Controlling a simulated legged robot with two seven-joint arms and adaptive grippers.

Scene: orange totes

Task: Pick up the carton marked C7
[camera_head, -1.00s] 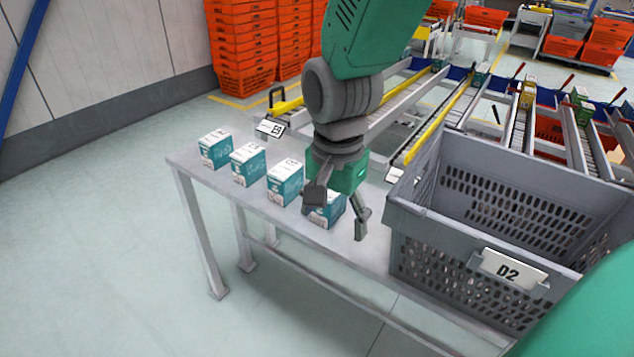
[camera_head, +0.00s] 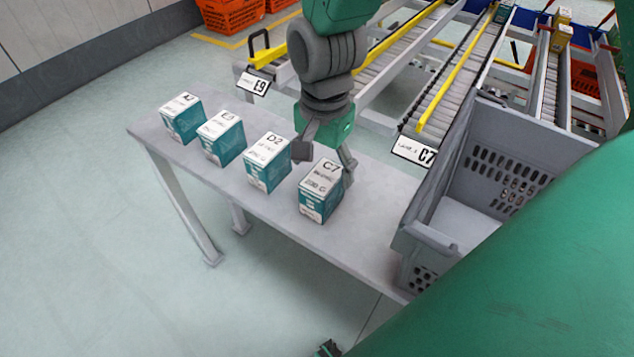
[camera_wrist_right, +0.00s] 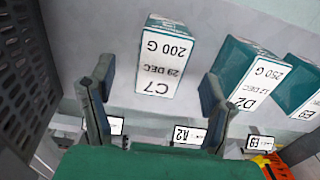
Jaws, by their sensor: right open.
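The carton marked C7 (camera_head: 320,192) is white on top and teal on its sides. It stands upright at the right end of a row of similar cartons on the grey table (camera_head: 300,225). My right gripper (camera_head: 326,165) is open and empty at the far side of this carton, pointing down. In the wrist view, the C7 carton (camera_wrist_right: 166,58) lies ahead of the gripper (camera_wrist_right: 157,85), in line with the gap between the spread fingers. The fingers look apart from it.
The D2 carton (camera_head: 267,163) stands close left of C7, with two more cartons (camera_head: 220,138) (camera_head: 181,118) further left. A grey tote (camera_head: 480,240) stands on the right. Behind are roller lanes with tags E9 (camera_head: 253,83) and C7 (camera_head: 413,151). The table front is clear.

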